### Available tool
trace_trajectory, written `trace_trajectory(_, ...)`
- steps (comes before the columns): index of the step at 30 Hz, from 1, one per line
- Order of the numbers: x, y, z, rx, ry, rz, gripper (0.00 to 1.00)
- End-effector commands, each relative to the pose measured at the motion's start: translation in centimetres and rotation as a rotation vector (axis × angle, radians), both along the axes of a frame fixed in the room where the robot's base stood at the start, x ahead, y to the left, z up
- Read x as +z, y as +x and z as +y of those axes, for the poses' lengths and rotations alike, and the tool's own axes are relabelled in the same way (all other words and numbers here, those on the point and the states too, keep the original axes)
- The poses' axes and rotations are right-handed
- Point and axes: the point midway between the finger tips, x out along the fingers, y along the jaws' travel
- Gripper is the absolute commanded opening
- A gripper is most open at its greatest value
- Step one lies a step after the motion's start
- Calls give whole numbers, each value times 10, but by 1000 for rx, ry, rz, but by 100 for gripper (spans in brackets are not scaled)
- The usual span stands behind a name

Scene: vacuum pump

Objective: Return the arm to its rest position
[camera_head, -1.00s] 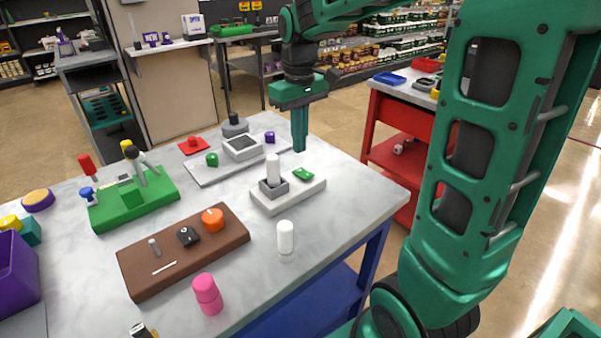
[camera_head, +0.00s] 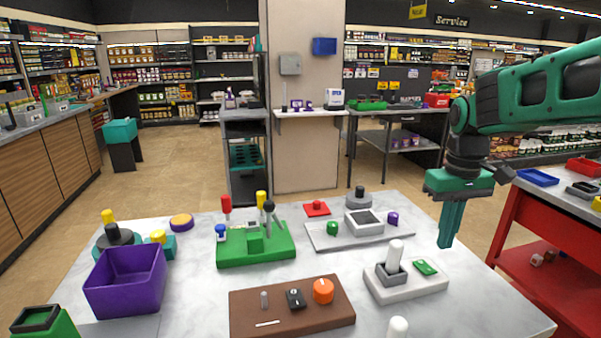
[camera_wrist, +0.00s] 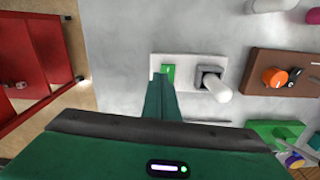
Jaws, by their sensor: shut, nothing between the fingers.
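My gripper (camera_head: 449,226) is green, points down and is shut and empty. In the head view it hangs at the right side of the marble-topped table (camera_head: 470,290), above and behind the pale grey block (camera_head: 405,288). That block holds a white cylinder (camera_head: 395,256) in a grey socket and a green piece (camera_head: 426,267). In the wrist view my gripper's fingers (camera_wrist: 160,95) reach toward the same block and partly overlap it in the picture; the green piece (camera_wrist: 168,74) and white cylinder (camera_wrist: 218,88) show by the fingertips. I see no contact.
A brown board with knobs (camera_head: 245,318), a green lever base (camera_head: 272,254), a grey plate (camera_head: 322,236) and a purple bin (camera_head: 127,281) occupy the table. A red cart (camera_head: 517,225) stands at the right. Marble is bare near the table's right corner.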

Motion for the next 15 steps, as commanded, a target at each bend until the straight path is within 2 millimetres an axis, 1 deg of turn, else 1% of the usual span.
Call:
trace_trajectory(1, -2, -21, -11, -55, -3, -3, 0)
trace_trajectory(2, -4, -34, -19, -96, -4, -4, 0)
trace_trajectory(3, -8, -54, -28, -150, -6, -5, 0)
trace_trajectory(5, -15, -84, -40, -237, -6, -4, 0)
trace_trajectory(6, -20, -104, -47, -291, -6, -4, 0)
trace_trajectory(8, -29, -132, -55, -369, -4, -3, 0)
trace_trajectory(9, -35, -149, -58, -417, -1, -2, 0)
trace_trajectory(12, -50, -185, -63, -516, 5, 0, 0)
trace_trajectory(15, -61, -209, -64, -581, 11, 2, 0)
